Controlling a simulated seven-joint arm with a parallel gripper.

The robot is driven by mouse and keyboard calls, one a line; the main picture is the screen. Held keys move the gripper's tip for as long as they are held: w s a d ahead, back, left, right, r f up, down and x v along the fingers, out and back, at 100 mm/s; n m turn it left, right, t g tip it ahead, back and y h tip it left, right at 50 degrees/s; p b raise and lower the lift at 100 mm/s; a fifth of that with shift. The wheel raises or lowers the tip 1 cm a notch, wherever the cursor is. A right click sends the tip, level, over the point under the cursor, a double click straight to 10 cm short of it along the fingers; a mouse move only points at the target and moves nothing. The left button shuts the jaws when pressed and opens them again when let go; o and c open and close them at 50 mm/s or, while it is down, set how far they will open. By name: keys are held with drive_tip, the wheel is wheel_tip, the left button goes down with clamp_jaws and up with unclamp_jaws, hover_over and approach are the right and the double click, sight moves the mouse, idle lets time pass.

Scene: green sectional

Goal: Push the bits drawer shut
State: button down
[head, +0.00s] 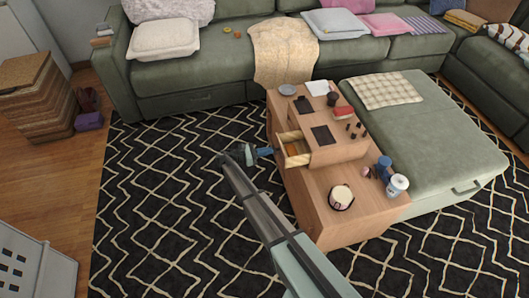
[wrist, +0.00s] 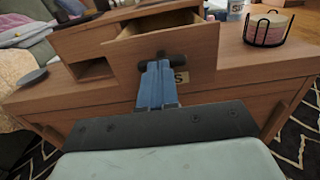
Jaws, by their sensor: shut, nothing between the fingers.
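The bits drawer (head: 296,149) is partly open, sticking out of the left side of a small wooden unit on the wooden table. An orange item shows inside it. In the wrist view its wooden front (wrist: 203,52) faces me, with a dark handle (wrist: 162,61) and a pale label mostly hidden behind my fingers. My gripper (head: 267,151) is shut and empty, its blue fingers pointing at the drawer front. In the wrist view the fingertips (wrist: 157,66) overlap the handle; I cannot tell whether they touch it.
The wooden unit (head: 335,152) carries dark flat items, a red item and small dark pieces. On the lower table top (head: 320,180) stand a round container in a wire holder (head: 341,197), a white tub (head: 397,185) and a blue container. A green sofa stands behind. Patterned rug lies left.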

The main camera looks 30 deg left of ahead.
hover_over(291, 153)
drive_tip(key=shift+d, duration=0.1)
idle(0.4)
drive_tip(key=v, duration=1.4)
drive_tip(key=shift+s, duration=0.15)
